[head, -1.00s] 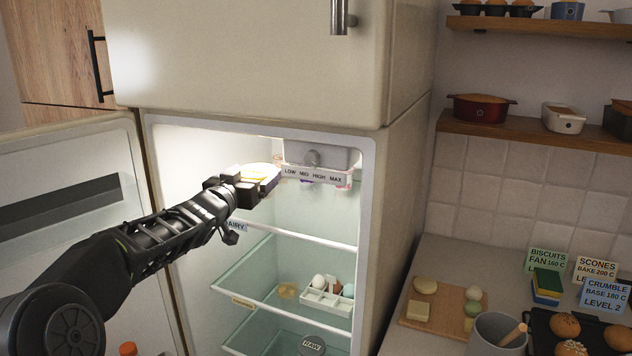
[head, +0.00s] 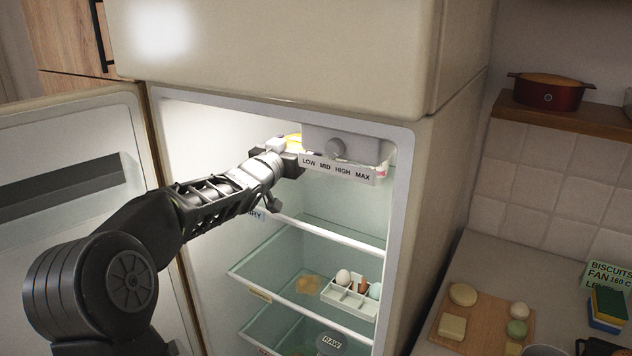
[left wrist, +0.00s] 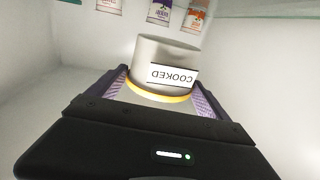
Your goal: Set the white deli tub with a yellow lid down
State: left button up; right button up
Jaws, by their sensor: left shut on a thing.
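The white deli tub (left wrist: 152,57) is between the fingers of my left gripper in the left wrist view. Its yellow lid (left wrist: 158,92) is nearest the palm, and a label on its side reads COOKED, upside down in that picture. My left gripper (head: 290,150) is inside the upper part of the open fridge, shut on the tub. In the head view only a bit of the yellow lid (head: 294,140) shows behind the gripper; the rest of the tub is hidden. I cannot tell whether the tub touches a shelf. My right gripper is not in view.
A control box with a LOW MID HIGH MAX strip (head: 337,170) hangs just right of my gripper. Small containers (left wrist: 160,12) stand beyond the tub. A lower shelf holds an egg tray (head: 350,298). The open fridge door (head: 75,225) is at left.

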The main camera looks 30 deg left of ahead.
pick_arm(q)
jog(key=shift+f, duration=1.45)
notch_tip(320, 180, down, 5)
jog(key=shift+f, duration=0.2)
jog(key=o, duration=1.5)
jog(key=shift+r, duration=0.1)
jog(key=s, duration=0.4)
jog(key=s+d+b, duration=0.1)
jog(key=s, duration=0.3)
jog(key=s+d+b, duration=0.1)
jog(key=s, duration=0.3)
jog(key=shift+d, duration=0.1)
